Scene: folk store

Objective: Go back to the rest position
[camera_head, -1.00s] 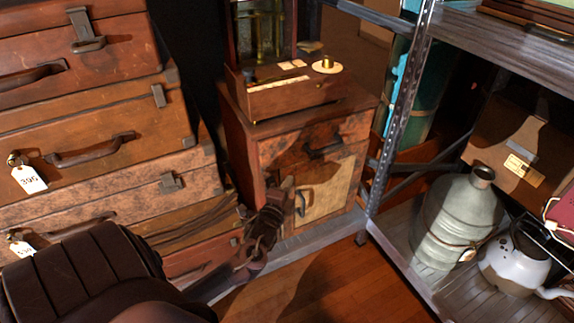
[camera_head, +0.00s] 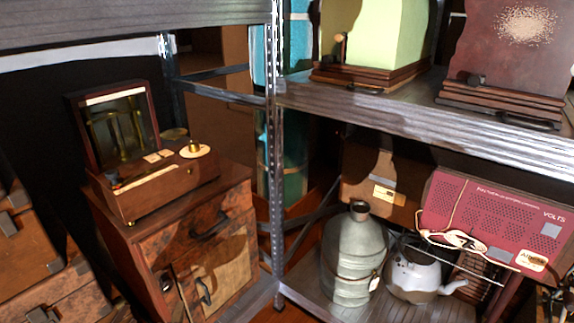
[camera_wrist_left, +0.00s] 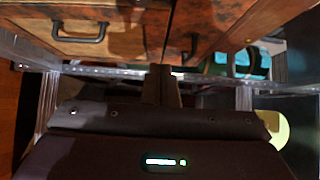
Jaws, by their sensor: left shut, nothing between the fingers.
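My left gripper (camera_wrist_left: 160,72) is shut and empty in the left wrist view. Its closed fingers stick out beyond the dark wrist body, with the wooden cabinet (camera_wrist_left: 140,20) in front of them. My right gripper is in neither view.
An open wooden box (camera_head: 165,193) stands on the cabinet. Stacked suitcases (camera_head: 25,255) are at the left. A metal shelf (camera_head: 400,108) carries a grey jug (camera_head: 352,262), a white kettle (camera_head: 412,277) and a red voltage device (camera_head: 495,215).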

